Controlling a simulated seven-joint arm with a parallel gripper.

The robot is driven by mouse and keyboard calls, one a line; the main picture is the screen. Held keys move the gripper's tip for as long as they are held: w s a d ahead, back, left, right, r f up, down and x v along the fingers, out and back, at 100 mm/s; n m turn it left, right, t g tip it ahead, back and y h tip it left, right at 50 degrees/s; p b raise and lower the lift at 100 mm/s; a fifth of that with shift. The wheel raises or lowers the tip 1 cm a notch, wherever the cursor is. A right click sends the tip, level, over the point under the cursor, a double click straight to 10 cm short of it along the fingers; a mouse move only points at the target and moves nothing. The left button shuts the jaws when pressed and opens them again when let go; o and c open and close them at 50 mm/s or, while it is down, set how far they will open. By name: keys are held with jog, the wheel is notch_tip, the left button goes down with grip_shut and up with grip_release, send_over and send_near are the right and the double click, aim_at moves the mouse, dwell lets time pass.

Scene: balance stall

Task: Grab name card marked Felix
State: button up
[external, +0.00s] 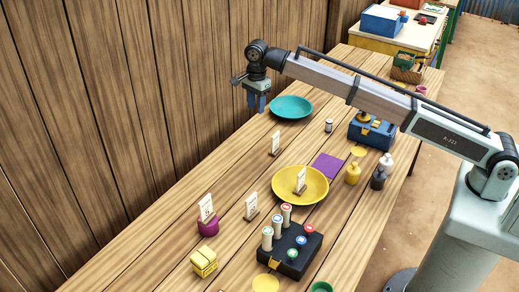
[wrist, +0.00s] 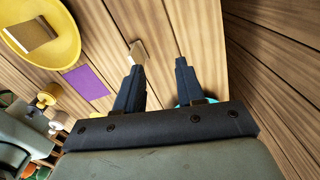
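Several small white name cards on wooden bases show in the external view; their lettering is too small to read, so I cannot tell which says Felix. One card (external: 274,144) stands alone on the table near the teal plate. One card (external: 300,181) is in the yellow plate (external: 318,198). Another card (external: 251,205) stands on the table left of that plate. A fourth card (external: 206,207) is on the purple pot (external: 208,227). My gripper (external: 257,105) is open and empty, left of the teal plate. In the wrist view, a card's base (wrist: 138,52) shows beside one fingertip of my gripper (wrist: 158,64).
The teal plate (external: 291,107), purple cloth (external: 327,166), yellow bottle (external: 352,173), blue box (external: 370,134) and black button box (external: 290,254) occupy the table. A yellow block (external: 204,262) is at the front. A plank wall (external: 120,120) runs along the left.

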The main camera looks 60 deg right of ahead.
aim_at(276, 134)
jog(key=s+d+f+m, duration=0.1)
jog(key=s+d+m, duration=0.15)
jog(key=m, duration=1.45)
jog(key=s+d+m, duration=0.1)
jog(key=s+m, duration=0.3)
jog(key=m, duration=1.3)
jog(key=shift+a+f, duration=0.15)
jog(key=shift+f, duration=6.9)
